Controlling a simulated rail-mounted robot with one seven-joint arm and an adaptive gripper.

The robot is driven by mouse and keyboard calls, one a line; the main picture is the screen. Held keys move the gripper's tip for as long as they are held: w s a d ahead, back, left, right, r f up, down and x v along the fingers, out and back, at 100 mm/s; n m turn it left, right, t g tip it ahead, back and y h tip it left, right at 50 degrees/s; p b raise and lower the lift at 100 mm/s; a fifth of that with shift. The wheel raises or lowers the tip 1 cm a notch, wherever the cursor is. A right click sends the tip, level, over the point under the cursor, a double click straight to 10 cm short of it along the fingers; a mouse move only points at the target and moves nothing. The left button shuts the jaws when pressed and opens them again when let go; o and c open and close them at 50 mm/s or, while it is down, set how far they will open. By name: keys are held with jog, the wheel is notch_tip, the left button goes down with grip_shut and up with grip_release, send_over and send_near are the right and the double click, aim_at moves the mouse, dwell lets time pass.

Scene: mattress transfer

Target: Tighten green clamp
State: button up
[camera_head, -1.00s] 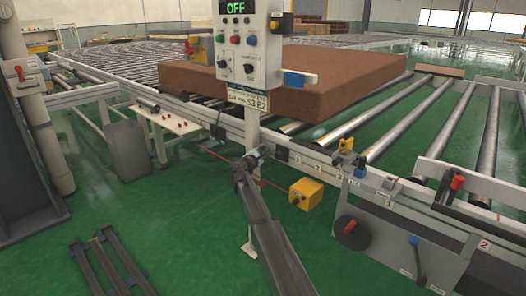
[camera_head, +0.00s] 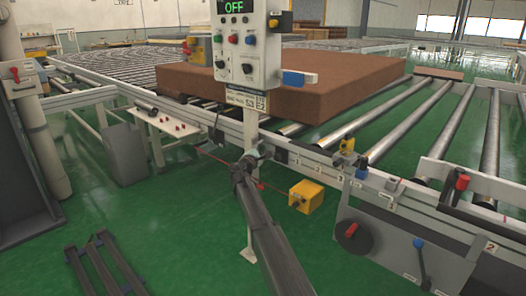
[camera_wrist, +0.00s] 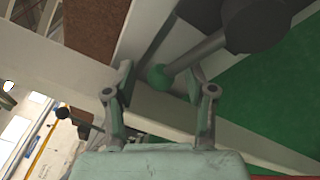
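A green ball knob (camera_wrist: 158,77) on a dark lever (camera_wrist: 195,54) shows in the wrist view, likely the green clamp's handle. My gripper (camera_wrist: 157,82) is open, with one finger on each side of the knob. Gaps show between the knob and both fingers. In the head view my gripper (camera_head: 250,160) is at the conveyor's front rail, by the control panel's post. The green knob cannot be made out in that view.
A brown mattress (camera_head: 340,82) lies on the roller conveyor behind the control panel (camera_head: 246,45), whose display reads OFF. A yellow box (camera_head: 306,196) is right of my arm. A red-handled lever (camera_head: 461,184) and blue-handled lever (camera_head: 419,245) are at right.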

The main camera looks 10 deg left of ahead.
jog(key=shift+s, duration=0.1)
jog(key=v, duration=1.1)
jog(key=shift+s, duration=0.4)
jog(key=shift+a+f, duration=0.1)
jog(key=shift+f, duration=0.05)
